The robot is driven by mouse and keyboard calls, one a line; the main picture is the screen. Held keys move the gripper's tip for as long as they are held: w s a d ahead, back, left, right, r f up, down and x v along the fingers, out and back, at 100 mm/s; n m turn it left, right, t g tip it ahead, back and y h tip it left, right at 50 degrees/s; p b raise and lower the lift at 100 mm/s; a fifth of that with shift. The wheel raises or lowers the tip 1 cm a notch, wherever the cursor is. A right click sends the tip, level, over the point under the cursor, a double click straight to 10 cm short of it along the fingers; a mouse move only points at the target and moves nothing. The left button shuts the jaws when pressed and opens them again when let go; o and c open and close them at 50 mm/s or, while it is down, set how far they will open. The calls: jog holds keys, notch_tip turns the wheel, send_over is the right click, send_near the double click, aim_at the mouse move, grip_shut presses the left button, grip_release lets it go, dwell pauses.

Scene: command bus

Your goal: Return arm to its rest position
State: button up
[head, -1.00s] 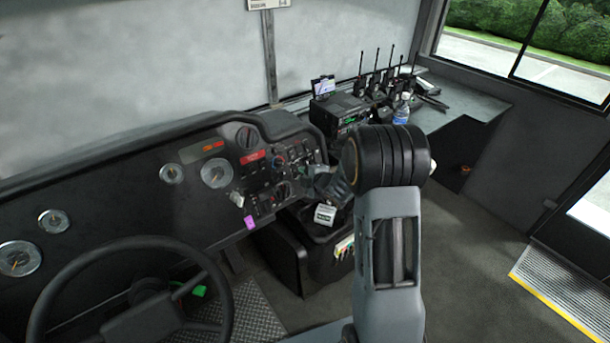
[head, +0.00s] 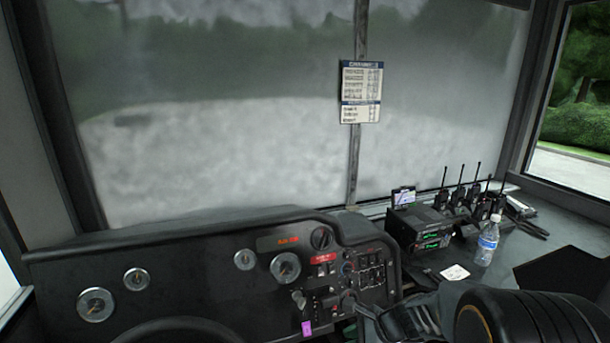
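My arm (head: 530,318) shows only in part, as a black ribbed joint at the bottom right edge of the head view. A dark part of my wrist or gripper (head: 405,322) shows to its left, low in front of the right end of the dashboard. The fingertips are not clear, and whether they are open or shut does not show. I cannot make out anything held. The rest of my arm is below the picture.
The dashboard (head: 215,268) with gauges and switches runs along the lower left, above the steering wheel (head: 185,330). A radio unit (head: 420,228), several handheld radios (head: 470,193), a water bottle (head: 488,241) and a paper slip (head: 455,273) are on the right-hand counter. A notice (head: 361,92) hangs on the windshield post.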

jog(key=s+d+r+n+h+p, duration=0.1)
jog(key=s+r+n+h, duration=0.3)
jog(key=n, duration=0.5)
jog(key=s+d+r+n+h+p, duration=0.1)
jog(key=s+d+r+n+h, duration=0.2)
jog(key=s+r+n, duration=0.5)
jog(key=shift+s+d+r+n+t+h, duration=0.2)
jog(key=shift+d+r+n+t+h, duration=0.15)
jog(key=shift+n, duration=0.45)
dwell(0.4)
